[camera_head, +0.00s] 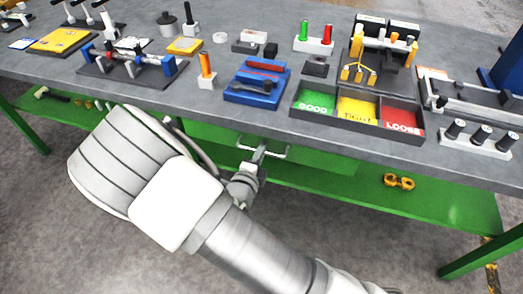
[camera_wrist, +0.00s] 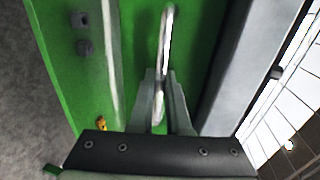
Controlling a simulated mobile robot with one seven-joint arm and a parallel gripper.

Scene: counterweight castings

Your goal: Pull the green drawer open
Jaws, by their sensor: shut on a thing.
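The green drawer (camera_head: 314,163) hangs under the grey bench top, and its front also shows in the wrist view (camera_wrist: 205,50). Its metal bar handle (camera_head: 272,150) shows in the wrist view (camera_wrist: 166,35) as a bright bar running down between my fingers. My gripper (camera_head: 261,153) is at the left part of the handle in the head view. In the wrist view my gripper (camera_wrist: 160,92) has its two fingers closed around the bar. My arm hides the left part of the bench front. I cannot tell whether the drawer is out at all.
The bench top (camera_head: 215,115) above carries a tray (camera_head: 345,124) with green, yellow and red compartments, a blue fixture (camera_head: 257,86) and other tools. A green lower shelf (camera_head: 445,200) holds a yellow object (camera_head: 398,181). The grey floor in front is open.

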